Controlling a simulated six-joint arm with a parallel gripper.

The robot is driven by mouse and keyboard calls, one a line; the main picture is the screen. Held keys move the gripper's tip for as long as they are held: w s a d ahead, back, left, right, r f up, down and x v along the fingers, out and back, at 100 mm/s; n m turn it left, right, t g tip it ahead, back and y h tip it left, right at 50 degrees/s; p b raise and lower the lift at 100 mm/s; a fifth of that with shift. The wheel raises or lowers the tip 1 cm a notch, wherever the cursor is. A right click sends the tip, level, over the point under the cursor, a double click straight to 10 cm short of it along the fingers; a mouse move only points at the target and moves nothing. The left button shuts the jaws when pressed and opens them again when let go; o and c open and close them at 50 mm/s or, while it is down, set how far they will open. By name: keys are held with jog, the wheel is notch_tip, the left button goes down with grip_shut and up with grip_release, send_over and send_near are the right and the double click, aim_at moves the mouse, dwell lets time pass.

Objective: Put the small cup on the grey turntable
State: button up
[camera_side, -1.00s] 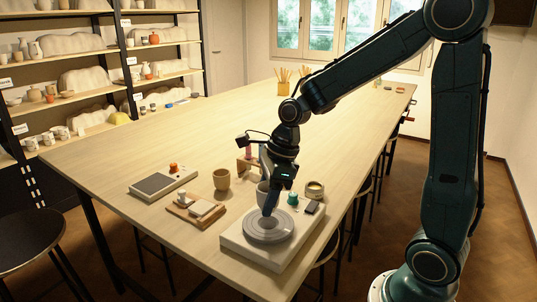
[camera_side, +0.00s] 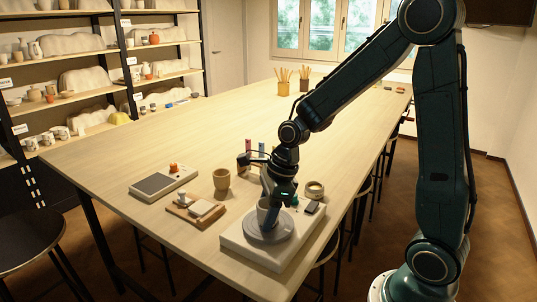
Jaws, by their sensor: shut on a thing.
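The small cup (camera_side: 263,213) is pale grey and upright, over the middle of the grey turntable. My gripper (camera_side: 270,206) is shut on it, and its fingers hide the cup's right side. The cup's base appears at or just above the disc; I cannot tell whether it touches. The grey turntable (camera_side: 268,236) is a round disc on a pale square block (camera_side: 240,248) near the table's front corner.
A tan cup (camera_side: 221,180) stands left of my gripper, with a wooden board (camera_side: 184,213) and a flat grey-topped device (camera_side: 160,183) farther left. A round pot (camera_side: 315,189) and a dark slab (camera_side: 312,207) lie close on the right. The far table (camera_side: 240,115) is mostly clear.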

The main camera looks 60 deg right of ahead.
jog(key=shift+f, duration=0.2)
jog(key=shift+s+f, duration=0.15)
jog(key=shift+f, duration=0.3)
jog(key=o, duration=1.1)
jog(key=shift+a+r, duration=0.1)
jog(key=shift+r, duration=0.05)
jog(key=shift+a+r, duration=0.1)
jog(key=shift+r, duration=0.35)
jog(key=v, duration=1.2)
jog(key=shift+d+r, duration=0.15)
jog(key=shift+d, duration=0.05)
